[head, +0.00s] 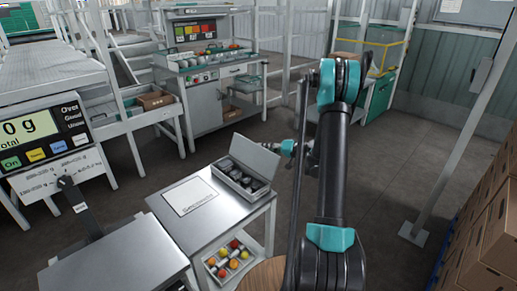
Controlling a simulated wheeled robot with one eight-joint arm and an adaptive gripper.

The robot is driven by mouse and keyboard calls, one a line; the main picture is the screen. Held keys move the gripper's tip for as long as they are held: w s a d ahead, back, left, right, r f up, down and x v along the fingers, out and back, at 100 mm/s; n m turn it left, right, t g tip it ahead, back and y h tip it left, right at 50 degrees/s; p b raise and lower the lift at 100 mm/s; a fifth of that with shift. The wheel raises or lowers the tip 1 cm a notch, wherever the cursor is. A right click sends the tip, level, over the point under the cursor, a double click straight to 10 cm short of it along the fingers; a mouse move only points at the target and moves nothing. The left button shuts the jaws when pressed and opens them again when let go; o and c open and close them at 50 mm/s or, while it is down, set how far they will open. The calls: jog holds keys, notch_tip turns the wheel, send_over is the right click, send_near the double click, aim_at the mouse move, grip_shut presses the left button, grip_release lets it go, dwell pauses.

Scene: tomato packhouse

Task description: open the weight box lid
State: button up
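The weight box (232,182) is a grey metal box on the small steel table at the middle. Its lid (254,156) is raised and leans back at the box's far side, so the box stands open. Several dark weights (240,178) show inside. My gripper (278,147) is at the lid's right end, very close to it; I cannot tell whether it touches. Its fingers are too small to read, and my arm hides part of the wrist.
A white sheet (190,196) lies left of the box on the table. A tray of colored tomatoes (233,260) sits on the shelf below. A scale display (35,130) stands at left. Stacked cartons (495,235) line the right edge. Floor between table and cartons is partly clear.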

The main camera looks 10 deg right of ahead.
jog(key=shift+x, duration=1.7)
grip_shut()
